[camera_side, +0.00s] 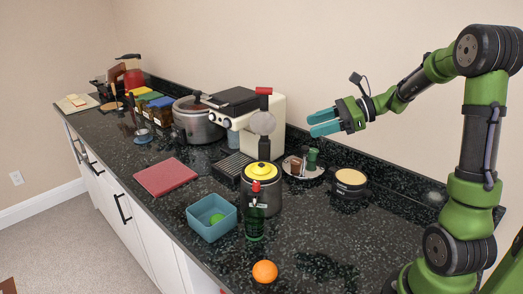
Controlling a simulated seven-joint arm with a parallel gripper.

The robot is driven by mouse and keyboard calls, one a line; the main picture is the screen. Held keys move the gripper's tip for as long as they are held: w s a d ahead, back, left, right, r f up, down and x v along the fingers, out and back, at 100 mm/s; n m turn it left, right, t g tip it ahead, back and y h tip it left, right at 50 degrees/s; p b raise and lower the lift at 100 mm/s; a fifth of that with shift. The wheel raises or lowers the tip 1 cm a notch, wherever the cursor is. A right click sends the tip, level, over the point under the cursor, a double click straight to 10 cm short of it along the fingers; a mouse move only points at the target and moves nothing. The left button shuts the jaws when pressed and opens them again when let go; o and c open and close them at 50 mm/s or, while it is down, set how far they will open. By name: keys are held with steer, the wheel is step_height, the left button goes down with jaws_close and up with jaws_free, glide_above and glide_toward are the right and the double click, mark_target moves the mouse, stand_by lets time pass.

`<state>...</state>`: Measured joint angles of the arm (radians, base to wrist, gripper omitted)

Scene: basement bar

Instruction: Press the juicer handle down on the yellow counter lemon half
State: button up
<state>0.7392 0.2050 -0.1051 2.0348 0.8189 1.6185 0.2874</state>
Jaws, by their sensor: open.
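The juicer (261,197) is a grey round body on the dark counter. A yellow lemon half (261,170) sits cut-side hidden on its top. The juicer handle (264,92) appears to stand upright behind it, with a red grip and a grey disc below. My gripper (312,124) has teal fingers pointing left. It is open and empty, in the air to the right of the handle and apart from it.
A blue-green bin (212,220) with a green fruit and a dark green bottle (254,224) stand in front of the juicer. An orange (265,271) lies nearer. A coffee machine (238,112), a plate (304,170) and a round tin (349,184) stand behind.

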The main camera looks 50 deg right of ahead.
steer(key=s+a+n+g+h, duration=0.2)
steer(key=s+a+n+h, duration=0.2)
steer(key=s+a+n, duration=0.55)
steer(key=s+a+n+g+h, duration=0.1)
steer(key=s+a+n+h, duration=0.35)
steer(key=n, duration=0.75)
steer(key=w+d+f+m+g+y, duration=0.1)
steer(key=w+d+f+m+y, duration=0.2)
steer(key=w+d+m+y, duration=0.85)
steer(key=w+d+r+m+t+h, duration=0.1)
steer(key=w+d+r+m+t, duration=0.4)
steer(key=m, duration=0.9)
steer(key=shift+d+r+t+h, duration=0.3)
steer(key=shift+d+r+t, duration=0.35)
steer(key=shift+r+t, duration=1.4)
